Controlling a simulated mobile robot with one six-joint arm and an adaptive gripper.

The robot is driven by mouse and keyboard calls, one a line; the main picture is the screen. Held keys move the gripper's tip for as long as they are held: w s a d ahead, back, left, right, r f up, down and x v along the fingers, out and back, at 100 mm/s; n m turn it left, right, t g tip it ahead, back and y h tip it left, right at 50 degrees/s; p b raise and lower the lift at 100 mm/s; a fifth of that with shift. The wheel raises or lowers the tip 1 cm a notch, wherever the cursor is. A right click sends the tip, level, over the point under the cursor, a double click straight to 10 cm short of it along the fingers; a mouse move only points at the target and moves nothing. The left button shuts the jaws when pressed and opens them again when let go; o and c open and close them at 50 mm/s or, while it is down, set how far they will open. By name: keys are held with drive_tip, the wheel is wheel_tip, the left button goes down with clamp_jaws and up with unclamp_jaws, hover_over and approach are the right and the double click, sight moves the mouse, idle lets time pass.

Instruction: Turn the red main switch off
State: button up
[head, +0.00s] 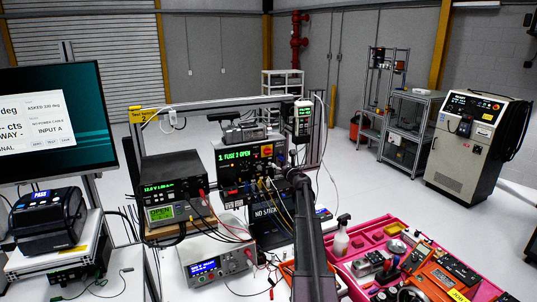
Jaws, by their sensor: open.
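The red main switch (267,151) is a small red knob on a yellow plate, at the upper right of the dark box's front face. The dark box (229,172) has green display text reading "FUSE" and "OPEN". It stands on the bench at the middle of the head view. Which way the knob is turned is too small to tell. My gripper (291,173) is at the end of my dark arm, just right of and below the switch, seemingly apart from it. It is open; its fingertips are small and partly lost against the cables and box.
Cables (279,200) hang from the box front close to my gripper. A power supply (216,262) and a green-display meter (172,190) stand at left. A pink tool case (345,262) lies at right. A handheld meter (303,118) hangs above my gripper.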

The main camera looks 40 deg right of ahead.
sight(269, 153)
drive_tip(key=shift+w, duration=0.1)
drive_tip(key=x, duration=1.3)
drive_tip(key=shift+w, duration=0.3)
drive_tip(key=c, duration=1.2)
